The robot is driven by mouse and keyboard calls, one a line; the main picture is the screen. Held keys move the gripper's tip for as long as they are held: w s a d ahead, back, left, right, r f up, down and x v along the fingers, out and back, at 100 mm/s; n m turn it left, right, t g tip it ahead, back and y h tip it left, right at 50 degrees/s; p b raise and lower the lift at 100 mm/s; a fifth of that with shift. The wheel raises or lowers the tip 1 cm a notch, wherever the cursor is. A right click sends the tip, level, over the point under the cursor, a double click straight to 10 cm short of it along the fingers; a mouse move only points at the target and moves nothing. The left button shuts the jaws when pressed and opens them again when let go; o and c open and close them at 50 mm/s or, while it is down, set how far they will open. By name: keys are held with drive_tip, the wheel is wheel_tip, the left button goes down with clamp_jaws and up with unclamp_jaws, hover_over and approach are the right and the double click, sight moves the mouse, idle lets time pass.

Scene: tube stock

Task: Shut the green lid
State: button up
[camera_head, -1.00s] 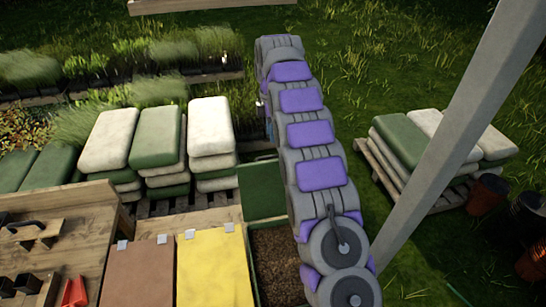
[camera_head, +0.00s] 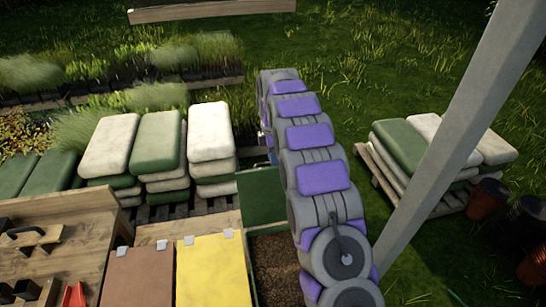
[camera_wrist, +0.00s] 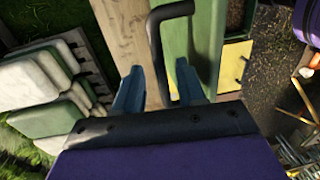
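The green lid (camera_head: 262,196) stands raised at the back of an open bin of dark soil (camera_head: 272,262) in the head view, partly covered by my arm. In the wrist view the lid (camera_wrist: 207,35) is a green panel right of centre, with a black bar handle (camera_wrist: 156,45) on its left side. My gripper (camera_wrist: 160,84) is open, with one blue finger on each side of the handle's long bar. Whether the fingers touch the bar I cannot tell. My gripper is hidden behind the arm in the head view.
A yellow lid (camera_head: 213,273) and a brown lid (camera_head: 137,277) lie flat left of the soil bin. Stacked sacks (camera_head: 210,132) stand behind. A grey post (camera_head: 465,125) rises right of my arm, with a sack pallet (camera_head: 400,180) beyond it.

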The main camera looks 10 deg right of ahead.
drive_tip(key=shift+d, duration=0.1)
drive_tip(key=shift+c, duration=0.4)
clamp_jaws()
